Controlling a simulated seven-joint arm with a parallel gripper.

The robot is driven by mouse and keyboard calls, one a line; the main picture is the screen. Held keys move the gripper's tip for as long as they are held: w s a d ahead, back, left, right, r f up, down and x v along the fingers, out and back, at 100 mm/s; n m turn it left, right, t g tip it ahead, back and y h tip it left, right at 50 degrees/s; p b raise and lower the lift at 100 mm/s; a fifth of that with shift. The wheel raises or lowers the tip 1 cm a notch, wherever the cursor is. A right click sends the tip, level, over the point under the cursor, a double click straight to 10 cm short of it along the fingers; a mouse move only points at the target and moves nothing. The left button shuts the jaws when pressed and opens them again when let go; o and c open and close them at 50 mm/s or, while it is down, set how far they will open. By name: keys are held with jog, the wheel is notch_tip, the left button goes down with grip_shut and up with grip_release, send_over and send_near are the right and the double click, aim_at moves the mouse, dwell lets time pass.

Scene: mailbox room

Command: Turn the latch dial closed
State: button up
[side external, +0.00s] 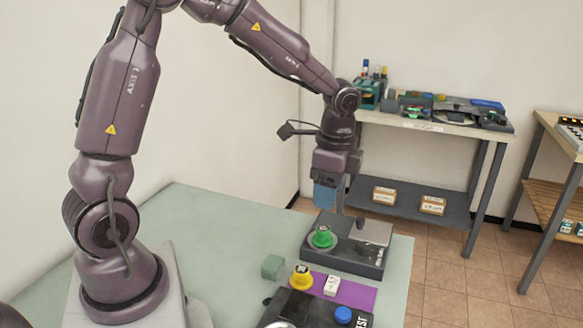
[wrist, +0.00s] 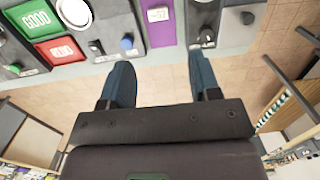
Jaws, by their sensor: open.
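My gripper (side external: 328,204) hangs pointing down over the far dark box (side external: 345,262). In the wrist view my gripper (wrist: 160,78) has its two blue fingers wide apart with nothing between them. The far box carries a green knob (side external: 323,238) on a round base and a grey plate (side external: 374,231). The fingers look apart from the box.
A purple strip (side external: 357,294) with a white block (side external: 331,286) lies between the boxes. A green cube (side external: 272,267) sits on the table to the left. A cluttered bench (side external: 440,127) stands behind.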

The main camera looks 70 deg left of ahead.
jog(key=s+d+r+n+t, duration=0.1)
jog(key=s+r+n, duration=0.5)
jog(key=s, duration=0.2)
jog(key=shift+d+n+t, duration=0.2)
jog(key=shift+n+t, duration=0.1)
jog(key=s+d+r+n+t, duration=0.2)
jog(key=s+r+t, duration=0.2)
jog(key=s+r, duration=0.2)
jog(key=s, duration=0.2)
jog(key=shift+s+d+h, duration=0.35)
jog(key=shift+h, duration=0.05)
jog(key=shift+r, duration=0.1)
dwell(0.4)
